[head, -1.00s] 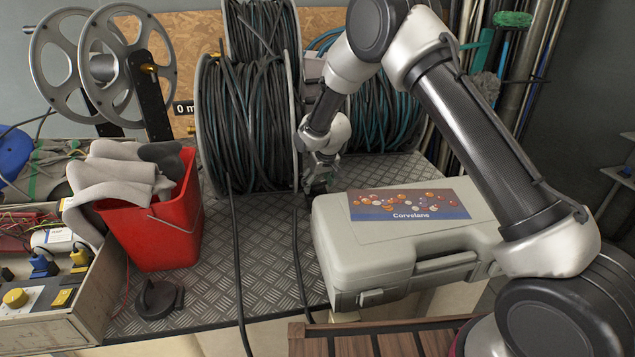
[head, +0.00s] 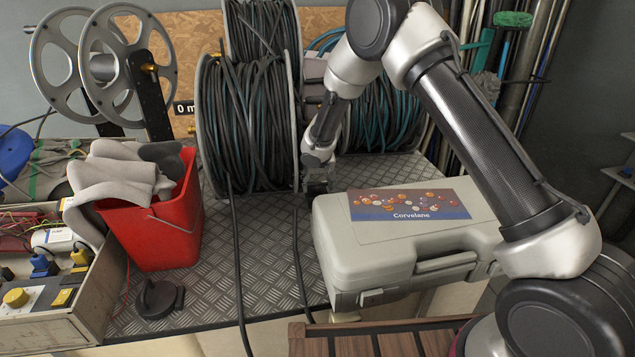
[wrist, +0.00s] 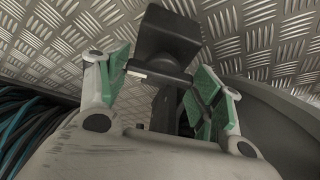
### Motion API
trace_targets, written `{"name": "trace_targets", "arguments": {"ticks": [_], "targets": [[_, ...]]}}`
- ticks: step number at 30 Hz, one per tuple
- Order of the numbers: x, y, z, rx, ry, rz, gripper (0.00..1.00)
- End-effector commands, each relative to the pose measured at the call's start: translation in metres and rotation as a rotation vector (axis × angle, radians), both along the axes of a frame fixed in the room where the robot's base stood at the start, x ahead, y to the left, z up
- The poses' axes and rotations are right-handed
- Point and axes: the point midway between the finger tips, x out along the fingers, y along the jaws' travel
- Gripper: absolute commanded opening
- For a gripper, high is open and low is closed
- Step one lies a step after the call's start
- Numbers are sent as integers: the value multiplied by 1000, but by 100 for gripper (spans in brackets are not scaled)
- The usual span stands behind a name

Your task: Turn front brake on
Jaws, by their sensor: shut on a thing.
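The front hose reel (head: 248,125) stands on the metal-plated bench, wound with dark hose. My gripper (head: 316,187) is low beside its right flange, behind the grey case. In the wrist view my gripper (wrist: 163,82) has its green-padded fingers on either side of a dark lever with a black block-shaped end (wrist: 168,38), which I take to be the front brake. The gripper is shut on this lever. The lever's lower part is hidden by the gripper, and in the head view I cannot make the lever out.
A grey Corvelane case (head: 405,250) stands close in front of my gripper. A red bucket (head: 165,235) with grey cloths is left of the reel. Another reel with teal hose (head: 385,118) is behind my gripper. Loose hoses (head: 237,260) hang over the bench's front.

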Motion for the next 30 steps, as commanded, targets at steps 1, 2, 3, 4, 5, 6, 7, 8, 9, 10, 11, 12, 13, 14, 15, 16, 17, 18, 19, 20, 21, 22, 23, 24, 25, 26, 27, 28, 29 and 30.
{"name": "trace_targets", "arguments": {"ticks": [1, 2, 3, 4, 5, 6, 7, 8, 9, 10, 11, 12, 13, 14, 15, 16, 17, 18, 19, 20, 21, 22, 23, 24, 25, 26, 27, 28, 29, 30], "targets": [[0, -1, -1, -1, 2, -4, 42], [0, -1, 0, -1, 2, -4, 42], [0, -1, -1, -1, 2, -4, 42], [0, -1, -1, -1, 2, -4, 42], [0, -1, -1, -1, 2, -4, 42], [0, -1, -1, -1, 2, -4, 42], [-1, -1, -1, -1, 2, -4, 70], [-1, -1, -1, -1, 2, -4, 75], [0, -1, -1, 0, 2, -3, 75], [0, -1, 0, 0, 2, -3, 75], [0, -1, 0, 0, 2, -3, 75], [0, -1, 0, 0, 2, -3, 75], [0, -1, 0, 0, 2, -3, 75], [0, 0, 0, 0, 1, -2, 75], [0, 0, 0, 0, 1, -2, 75], [0, 0, 0, 1, 1, -2, 75], [0, 0, 0, 1, 1, -2, 75], [-1, 0, 1, 1, 1, -2, 75], [-1, 0, 2, 1, 0, -3, 75], [-2, 0, 5, 1, 0, -3, 75], [-3, 0, 9, 1, -1, -2, 75], [-4, 0, 14, 1, -2, -2, 75], [-6, -1, 18, 1, -2, -3, 75], [-9, -1, 25, 2, -3, -1, 75], [-12, -1, 31, 3, -3, -1, 75], [-14, -1, 38, 2, -3, -1, 75], [-18, -2, 47, 2, -3, -1, 75], [-20, -2, 53, 2, -3, -1, 75], [-23, -3, 60, 3, -3, -1, 75], [-27, -4, 68, 2, -2, -2, 75]]}}
